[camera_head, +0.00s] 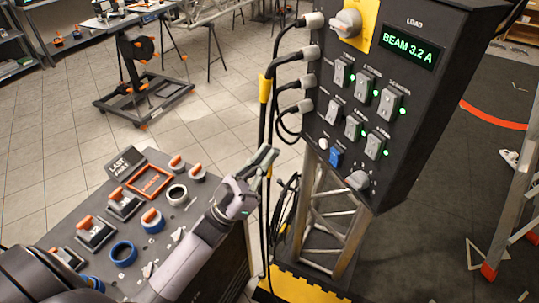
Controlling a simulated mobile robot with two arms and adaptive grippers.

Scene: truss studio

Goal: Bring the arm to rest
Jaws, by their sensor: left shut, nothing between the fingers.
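My left arm comes in from the lower left and reaches over a dark console. My left gripper (264,158) is at its end, shut and empty. It is in the air past the console's right edge and left of the black control box, close to the hanging cables. Whether it touches the cables, I cannot tell. My right gripper is not in view.
The control box (375,95) reads "BEAM 3.2 A" and stands on a metal truss (322,225). Black cables (268,110) plug into its left side. The console (55,238) carries orange-handled switches and rings. A ladder (515,215) stands right. Tiled floor (215,110) is open behind.

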